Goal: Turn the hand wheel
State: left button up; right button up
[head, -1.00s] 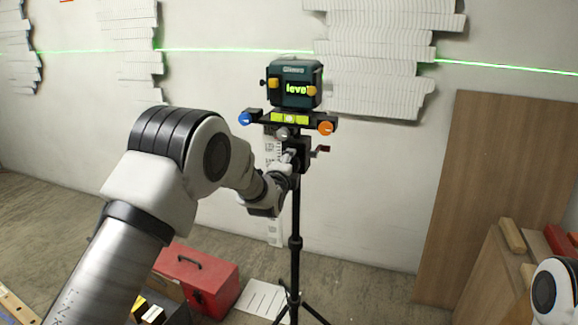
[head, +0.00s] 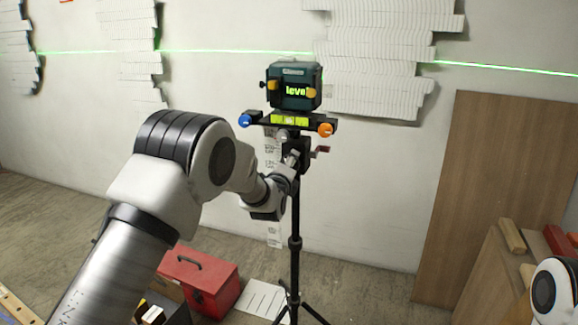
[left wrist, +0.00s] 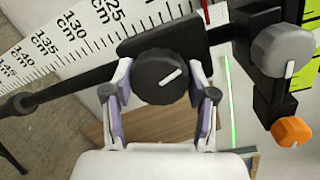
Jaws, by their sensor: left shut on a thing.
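A black round hand wheel (left wrist: 160,76) with a white mark sits on the tripod's dark mount in the left wrist view. My left gripper (left wrist: 160,95) has one finger on either side of it and is shut on it. In the head view my left gripper (head: 290,160) is at the tripod column (head: 295,215), just below the levelling head, and hides the wheel. The teal laser level (head: 291,86) with its lit display stands upright on top. My right gripper is out of view; only part of my right arm shows at the lower right.
Blue (head: 245,120), grey (head: 282,135) and orange (head: 325,129) knobs sit just above the gripper. A small red crank (head: 321,150) sticks out on the right. A red toolbox (head: 205,280) and paper sheet (head: 262,299) lie on the floor. A wooden board (head: 490,190) leans on the wall.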

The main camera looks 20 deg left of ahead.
pick_arm(q)
jog(key=o, duration=1.2)
jog(key=shift+w, duration=0.1)
jog(key=shift+c, duration=0.2)
jog(key=s, duration=1.2)
jog(key=shift+d+r, duration=0.3)
jog(key=shift+d, duration=0.1)
